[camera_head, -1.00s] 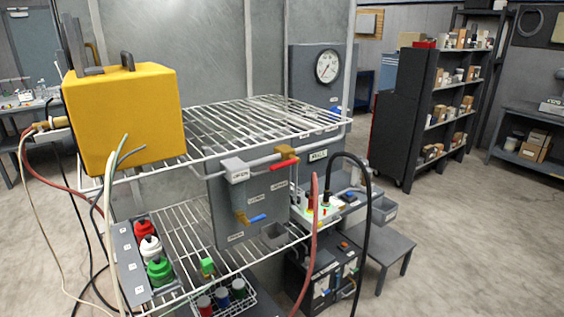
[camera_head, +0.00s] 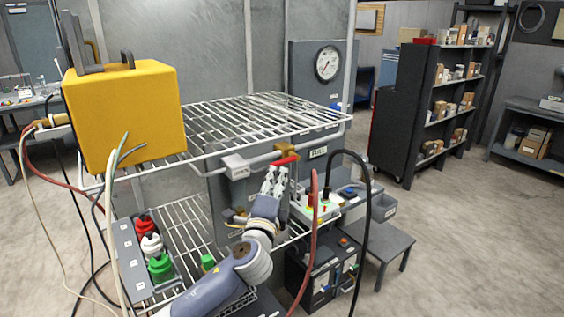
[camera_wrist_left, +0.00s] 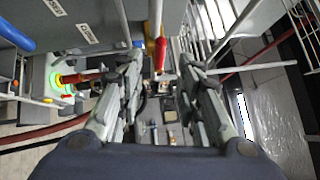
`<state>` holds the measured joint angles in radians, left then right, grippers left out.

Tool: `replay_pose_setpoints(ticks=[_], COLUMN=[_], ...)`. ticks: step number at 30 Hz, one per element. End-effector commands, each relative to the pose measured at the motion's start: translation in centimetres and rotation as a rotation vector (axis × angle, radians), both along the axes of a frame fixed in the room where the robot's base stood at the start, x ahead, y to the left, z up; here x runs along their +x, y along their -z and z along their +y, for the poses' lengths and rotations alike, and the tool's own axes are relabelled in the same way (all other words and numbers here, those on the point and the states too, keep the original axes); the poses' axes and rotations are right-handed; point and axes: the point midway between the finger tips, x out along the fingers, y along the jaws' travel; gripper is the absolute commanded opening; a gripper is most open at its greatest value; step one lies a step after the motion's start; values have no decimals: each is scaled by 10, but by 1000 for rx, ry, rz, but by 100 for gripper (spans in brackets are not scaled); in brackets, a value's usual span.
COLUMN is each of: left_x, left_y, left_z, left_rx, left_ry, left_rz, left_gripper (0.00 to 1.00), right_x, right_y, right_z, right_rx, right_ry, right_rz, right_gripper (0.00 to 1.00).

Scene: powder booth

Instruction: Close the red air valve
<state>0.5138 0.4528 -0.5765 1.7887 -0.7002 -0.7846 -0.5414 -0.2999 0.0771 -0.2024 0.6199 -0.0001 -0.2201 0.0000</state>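The red air valve handle (camera_head: 287,161) sits under a brass valve body (camera_head: 284,149) on the grey pipe below the upper wire shelf. In the head view it lies roughly along the pipe. My left gripper (camera_head: 275,174) is just below and left of it, pointing up. In the left wrist view the red handle (camera_wrist_left: 161,55) shows between the two spread fingers of the left gripper (camera_wrist_left: 160,72), and nothing is clamped. I cannot tell whether a finger touches it. My right gripper is not in view.
A yellow box (camera_head: 125,110) stands on the upper wire shelf (camera_head: 250,115). A red hose (camera_head: 314,225) and a black hose (camera_head: 366,200) hang close right of the valve. The panel's blue lever is hidden behind my arm.

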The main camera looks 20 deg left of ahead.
Motion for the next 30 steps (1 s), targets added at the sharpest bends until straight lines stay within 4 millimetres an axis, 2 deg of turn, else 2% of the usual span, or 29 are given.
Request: replay_pose_setpoints(ticks=[6,15,21,30], left_x=[33,72,85,89], left_y=[-8,-12,-13,-12], left_z=[4,8,10,10], left_rx=[-2,-4,-4,-4], left_ry=[-2,-2,1,0], left_rz=[-1,0,0,2], left_gripper=[33,33,33,33], right_x=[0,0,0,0], right_y=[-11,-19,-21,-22], right_z=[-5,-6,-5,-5], right_rx=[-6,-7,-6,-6], right_ry=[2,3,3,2], right_rz=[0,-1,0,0], right_gripper=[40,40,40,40])
